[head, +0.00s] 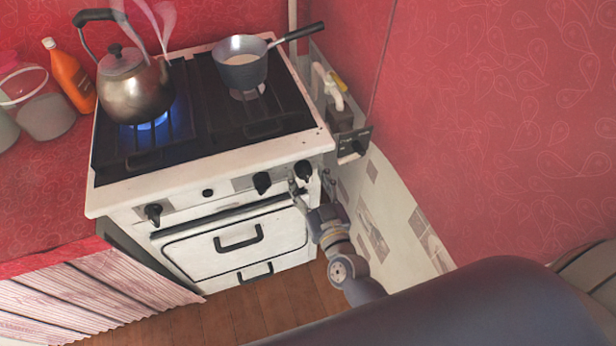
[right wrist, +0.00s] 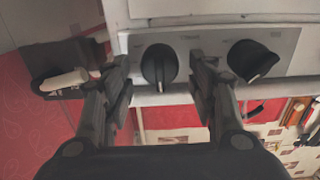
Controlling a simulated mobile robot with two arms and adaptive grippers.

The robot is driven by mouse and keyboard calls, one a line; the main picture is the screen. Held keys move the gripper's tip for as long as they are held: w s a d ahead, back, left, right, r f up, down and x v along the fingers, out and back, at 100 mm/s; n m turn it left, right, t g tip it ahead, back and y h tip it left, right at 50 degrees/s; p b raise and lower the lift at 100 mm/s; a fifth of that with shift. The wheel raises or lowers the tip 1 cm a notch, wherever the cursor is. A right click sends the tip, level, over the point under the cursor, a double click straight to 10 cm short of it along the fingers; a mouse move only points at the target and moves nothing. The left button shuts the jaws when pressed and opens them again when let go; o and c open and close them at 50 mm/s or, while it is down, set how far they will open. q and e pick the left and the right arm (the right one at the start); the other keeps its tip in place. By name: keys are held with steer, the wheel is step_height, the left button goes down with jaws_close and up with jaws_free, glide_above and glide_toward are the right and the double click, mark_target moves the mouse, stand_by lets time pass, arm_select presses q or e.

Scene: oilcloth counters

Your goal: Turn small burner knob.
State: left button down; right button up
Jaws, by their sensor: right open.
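The stove (head: 210,160) has black knobs on its white front. The right-end knob (head: 303,170) also shows in the right wrist view (right wrist: 159,66), with its pale mark pointing straight down there. My right gripper (head: 311,184) is open in front of this knob. In the right wrist view its fingers (right wrist: 163,72) stand on either side of the knob, with gaps visible. Another knob (head: 262,183) sits beside it and appears turned at an angle in the right wrist view (right wrist: 252,61). No label says which knob is the small burner's. My left gripper is not in view.
A steaming kettle (head: 135,88) stands over a blue flame (head: 152,121). A saucepan (head: 242,66) sits on the right side, its handle reaching toward the wall. A left knob (head: 153,214) and oven handle (head: 238,240) are on the front. The wall (head: 480,130) is close on the right.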

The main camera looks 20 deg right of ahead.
steer(key=shift+w, duration=0.25)
steer(key=c, duration=1.1)
steer(key=shift+o, duration=0.2)
